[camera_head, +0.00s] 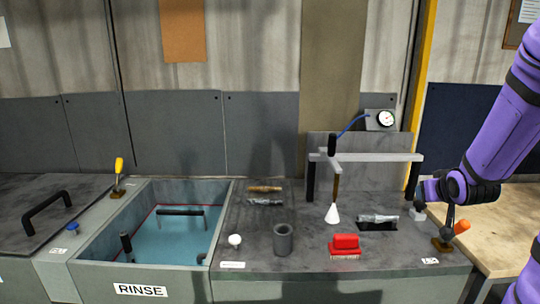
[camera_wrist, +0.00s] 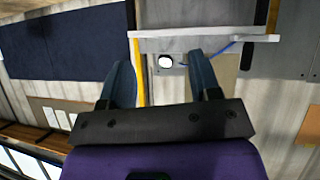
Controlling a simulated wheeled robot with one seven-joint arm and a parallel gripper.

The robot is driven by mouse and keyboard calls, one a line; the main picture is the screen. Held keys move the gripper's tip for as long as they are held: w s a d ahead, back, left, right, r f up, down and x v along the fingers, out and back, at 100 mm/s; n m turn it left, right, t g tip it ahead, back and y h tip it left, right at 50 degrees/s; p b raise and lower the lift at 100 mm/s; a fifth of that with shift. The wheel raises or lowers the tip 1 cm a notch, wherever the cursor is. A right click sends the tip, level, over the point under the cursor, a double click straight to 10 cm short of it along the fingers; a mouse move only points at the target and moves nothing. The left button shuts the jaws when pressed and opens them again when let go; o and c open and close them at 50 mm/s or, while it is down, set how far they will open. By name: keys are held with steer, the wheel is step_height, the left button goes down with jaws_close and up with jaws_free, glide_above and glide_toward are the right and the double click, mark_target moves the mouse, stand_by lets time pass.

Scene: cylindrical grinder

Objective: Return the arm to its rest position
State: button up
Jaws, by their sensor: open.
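My purple arm (camera_head: 508,100) comes in at the right edge of the head view. It bends at a dark joint above the right end of the bench. The wall, a pale horizontal bar (camera_wrist: 190,32) and a round gauge (camera_wrist: 165,61) show beyond the fingers, and the picture is strongly tilted.
A rinse tank (camera_head: 140,290) with blue liquid stands left. The grey bench (camera_head: 290,205) holds a grey cup (camera_head: 283,239), a red brush (camera_head: 345,243), a metal part (camera_head: 377,219) and a frame (camera_head: 365,157) with a white cone (camera_head: 332,213). An orange-tipped lever (camera_head: 461,227) is close to my arm.

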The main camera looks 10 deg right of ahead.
steer(key=s+a+r+n+g+y, duration=0.1)
steer(key=s+a+r, duration=0.2)
steer(key=a+r, duration=0.35)
steer(key=s+a+r+g+y, duration=0.1)
steer(key=s+a+r, duration=0.2)
steer(key=a, duration=0.6)
steer(key=s+a+r+n+g+y, duration=0.2)
steer(key=s+a+r+g+y, duration=0.1)
steer(key=s+a, duration=0.7)
steer(key=s+r, duration=0.1)
steer(key=s, duration=0.2)
steer(key=shift+s+a+n, duration=0.3)
